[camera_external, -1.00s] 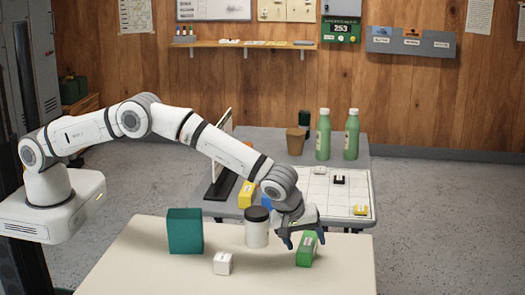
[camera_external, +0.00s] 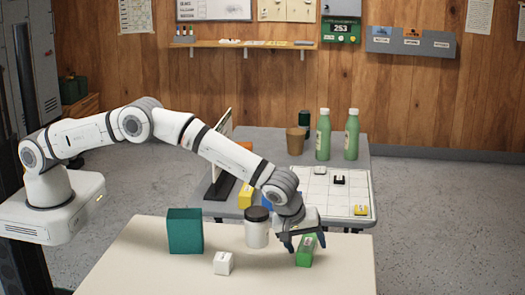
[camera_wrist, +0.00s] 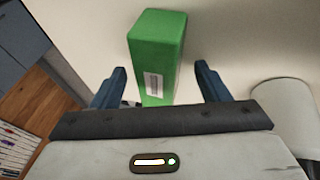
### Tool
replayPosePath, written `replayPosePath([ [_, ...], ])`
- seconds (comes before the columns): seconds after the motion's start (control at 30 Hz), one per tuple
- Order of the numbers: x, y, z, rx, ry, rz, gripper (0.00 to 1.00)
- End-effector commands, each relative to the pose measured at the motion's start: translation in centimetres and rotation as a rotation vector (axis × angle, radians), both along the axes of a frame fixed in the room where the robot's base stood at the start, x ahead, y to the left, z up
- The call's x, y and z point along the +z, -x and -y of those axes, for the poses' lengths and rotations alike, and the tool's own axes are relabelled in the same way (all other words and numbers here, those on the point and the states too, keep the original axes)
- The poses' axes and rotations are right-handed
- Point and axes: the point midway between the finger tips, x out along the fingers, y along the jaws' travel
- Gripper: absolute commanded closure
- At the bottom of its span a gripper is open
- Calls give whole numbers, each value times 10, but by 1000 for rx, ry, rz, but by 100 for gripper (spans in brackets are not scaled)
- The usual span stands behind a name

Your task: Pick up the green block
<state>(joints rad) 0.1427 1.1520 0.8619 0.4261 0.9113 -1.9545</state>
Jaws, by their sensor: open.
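The green block (camera_external: 305,251) stands near the right side of the cream table (camera_external: 180,262). It has a pale label on one side. In the wrist view the green block (camera_wrist: 157,52) lies ahead of and partly between the two blue fingers. My gripper (camera_external: 304,242) is open and low at the block, with its fingers on either side of it. In the wrist view my gripper (camera_wrist: 159,78) shows a gap between each finger and the block. I cannot tell how far down the block the fingertips reach.
A white jar with a dark lid (camera_external: 257,229) stands just left of my gripper; it also shows in the wrist view (camera_wrist: 285,105). A teal box (camera_external: 185,232) and a small white block (camera_external: 223,264) stand further left. A grey table (camera_external: 270,142) with green bottles (camera_external: 323,136) is behind.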

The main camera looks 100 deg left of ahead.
Motion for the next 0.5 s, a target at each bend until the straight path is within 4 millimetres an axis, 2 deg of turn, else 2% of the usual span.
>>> replayPosePath([
  [0.47, -3, 0, 0, 0, 0, 0, 31],
  [0.5, -2, 0, 0, 0, 0, 0, 35],
])
